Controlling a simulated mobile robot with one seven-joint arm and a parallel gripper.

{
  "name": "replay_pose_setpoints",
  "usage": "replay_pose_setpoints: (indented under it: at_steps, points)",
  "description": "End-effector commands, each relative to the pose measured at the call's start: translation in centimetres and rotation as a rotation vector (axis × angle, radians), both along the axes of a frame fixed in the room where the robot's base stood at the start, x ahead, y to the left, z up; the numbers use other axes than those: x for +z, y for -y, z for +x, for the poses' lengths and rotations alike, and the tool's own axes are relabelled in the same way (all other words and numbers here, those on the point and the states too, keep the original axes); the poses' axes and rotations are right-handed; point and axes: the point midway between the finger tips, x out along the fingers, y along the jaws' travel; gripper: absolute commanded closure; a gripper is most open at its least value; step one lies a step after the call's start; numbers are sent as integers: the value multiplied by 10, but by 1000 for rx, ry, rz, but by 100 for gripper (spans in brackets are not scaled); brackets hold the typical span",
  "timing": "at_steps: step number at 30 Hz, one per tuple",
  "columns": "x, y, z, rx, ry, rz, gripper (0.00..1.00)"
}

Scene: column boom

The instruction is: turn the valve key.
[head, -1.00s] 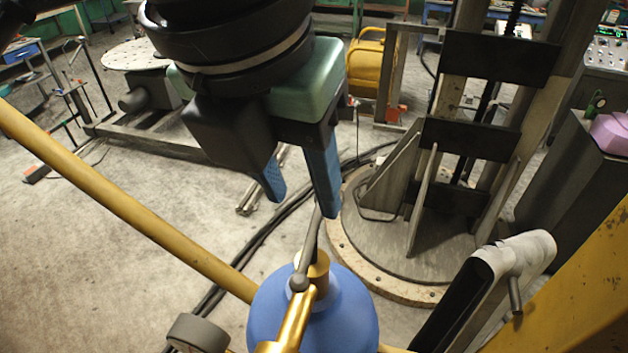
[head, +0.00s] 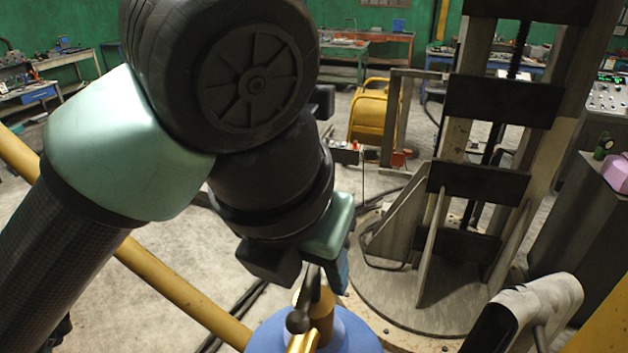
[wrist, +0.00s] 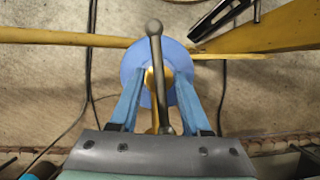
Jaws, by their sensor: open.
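The valve key is a grey bar with ball ends (head: 298,321), set across a brass stem (head: 322,318) on top of a blue rounded vessel (head: 348,335). In the wrist view the key (wrist: 157,75) runs lengthwise between the two blue fingers of my gripper (wrist: 159,78). The fingers are open, one on each side of the key, with a visible gap to each. The blue vessel (wrist: 128,68) lies below them. In the head view my gripper (head: 320,282) is low over the key, and its body hides part of the key and most of the fingers.
A yellow rail (head: 175,290) crosses at left, behind my arm. A column on a round base (head: 400,295) stands behind and right of the vessel. A pale padded, dark-sided part (head: 540,300) is at front right. A yellow frame (wrist: 285,25) shows in the wrist view.

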Motion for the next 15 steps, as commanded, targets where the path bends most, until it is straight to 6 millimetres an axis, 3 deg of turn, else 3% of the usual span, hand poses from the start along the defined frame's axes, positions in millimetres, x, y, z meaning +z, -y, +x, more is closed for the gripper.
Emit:
replay_pose_setpoints:
  at_steps: [11, 15]
  points:
    - [-6, 1, 2, 0, 0, 0, 53]
    - [-6, 1, 2, 0, 0, 0, 76]
